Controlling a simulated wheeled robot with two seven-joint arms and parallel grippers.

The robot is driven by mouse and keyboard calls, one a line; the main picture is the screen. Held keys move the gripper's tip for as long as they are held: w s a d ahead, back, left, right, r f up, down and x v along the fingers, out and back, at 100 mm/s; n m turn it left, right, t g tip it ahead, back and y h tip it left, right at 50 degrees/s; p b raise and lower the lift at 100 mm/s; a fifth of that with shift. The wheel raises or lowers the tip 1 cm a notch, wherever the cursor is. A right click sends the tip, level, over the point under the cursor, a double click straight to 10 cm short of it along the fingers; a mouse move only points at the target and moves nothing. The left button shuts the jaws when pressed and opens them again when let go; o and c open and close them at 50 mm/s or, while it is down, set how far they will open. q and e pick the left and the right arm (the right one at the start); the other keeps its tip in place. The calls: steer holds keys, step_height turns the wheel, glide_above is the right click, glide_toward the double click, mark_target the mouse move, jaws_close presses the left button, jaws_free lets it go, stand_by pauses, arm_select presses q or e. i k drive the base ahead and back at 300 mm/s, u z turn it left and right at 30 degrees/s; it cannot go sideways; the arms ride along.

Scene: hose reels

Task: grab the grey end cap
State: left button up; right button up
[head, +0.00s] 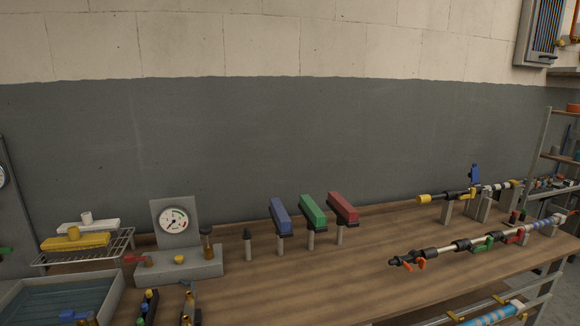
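I cannot make out with certainty which thing is the grey end cap. A pale grey-white block with a short round knob (87,218) lies on the wire rack at the left, behind a similar yellow block (75,241). On the right of the bench, a long jointed pipe (462,245) with a dark left end and orange levers lies raised above the wood. Neither of my grippers shows in the head view.
A wooden bench (340,275) has free room at its middle. A gauge stand (177,221) and a water-filled tray (60,298) are at the left. Blue, green (312,212) and red blocks stand on posts. Small bottles stand at the lower left. Shelves are far right.

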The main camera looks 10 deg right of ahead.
mark_target(556, 150)
steer(key=z, duration=2.35)
steer(key=k, duration=0.5)
steer(key=z, duration=0.9)
steer(key=i, duration=4.4)
steer(key=u, duration=0.15)
steer(key=i, duration=2.3)
steer(key=u, duration=0.55)
steer(key=i, duration=1.6)
steer(key=u, duration=0.75)
